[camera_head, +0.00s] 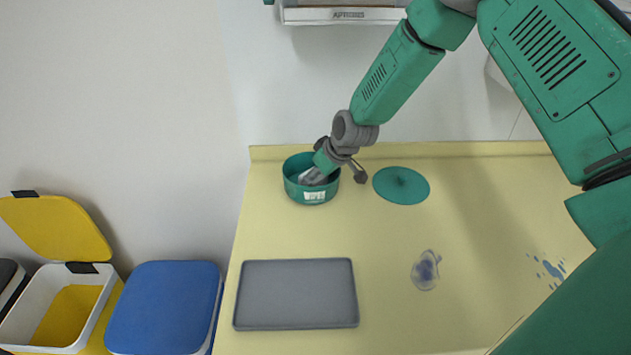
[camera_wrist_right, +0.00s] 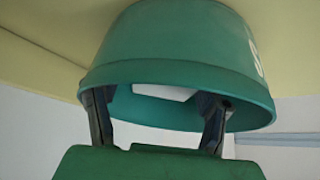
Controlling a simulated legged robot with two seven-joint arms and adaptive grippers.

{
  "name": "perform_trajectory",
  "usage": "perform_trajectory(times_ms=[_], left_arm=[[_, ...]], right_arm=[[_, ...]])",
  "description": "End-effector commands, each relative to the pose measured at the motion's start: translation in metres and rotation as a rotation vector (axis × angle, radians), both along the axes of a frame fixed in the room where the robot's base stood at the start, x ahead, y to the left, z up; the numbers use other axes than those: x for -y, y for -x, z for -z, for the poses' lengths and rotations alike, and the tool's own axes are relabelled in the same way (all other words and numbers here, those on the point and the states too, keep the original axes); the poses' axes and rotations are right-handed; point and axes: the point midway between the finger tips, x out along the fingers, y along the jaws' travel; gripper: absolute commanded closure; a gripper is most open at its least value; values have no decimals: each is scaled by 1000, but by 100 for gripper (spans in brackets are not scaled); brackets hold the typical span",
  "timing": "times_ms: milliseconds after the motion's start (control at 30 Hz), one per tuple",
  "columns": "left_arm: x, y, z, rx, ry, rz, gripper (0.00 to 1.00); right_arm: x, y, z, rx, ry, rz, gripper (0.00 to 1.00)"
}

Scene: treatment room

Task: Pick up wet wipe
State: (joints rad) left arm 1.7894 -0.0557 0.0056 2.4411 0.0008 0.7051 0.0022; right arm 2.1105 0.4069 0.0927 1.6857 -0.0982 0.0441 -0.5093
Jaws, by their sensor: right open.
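A round green tub (camera_head: 311,192) with a white label stands at the back left of the yellow counter. Something white, seemingly the wet wipe (camera_wrist_right: 163,92), shows inside its mouth in the right wrist view. My right gripper (camera_head: 337,170) is at the tub's mouth. Its two fingers are spread apart and hold nothing in the right wrist view (camera_wrist_right: 155,103). In the head view one finger shows outside the tub's right side. Pale grey matter shows in the tub, partly hidden by my gripper. My left gripper is out of view.
A round green lid (camera_head: 401,186) lies right of the tub. A grey tray (camera_head: 296,294) lies at the front left. A smeared blotch (camera_head: 425,270) and blue spots (camera_head: 549,270) mark the counter (camera_head: 390,235). Blue (camera_head: 164,308) and yellow-lidded (camera_head: 55,228) bins stand left. A wall box (camera_head: 345,15) hangs above.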

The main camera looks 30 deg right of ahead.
Motion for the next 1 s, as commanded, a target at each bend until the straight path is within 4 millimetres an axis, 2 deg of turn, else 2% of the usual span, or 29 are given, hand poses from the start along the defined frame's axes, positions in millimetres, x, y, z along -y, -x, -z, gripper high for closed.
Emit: perform_trajectory(times_ms=[67,300,400,733,867,1000], left_arm=[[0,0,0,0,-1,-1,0],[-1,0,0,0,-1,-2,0],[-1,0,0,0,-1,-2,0],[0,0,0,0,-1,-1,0],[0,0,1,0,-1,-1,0],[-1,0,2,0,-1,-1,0]], right_arm=[[-3,-2,7,-4,5,1,36],[-4,-3,7,-2,5,0,36],[0,-2,8,-1,1,0,62],[2,-2,8,-2,-1,2,65],[0,-4,-5,0,2,1,65],[-2,-4,-34,3,5,0,65]])
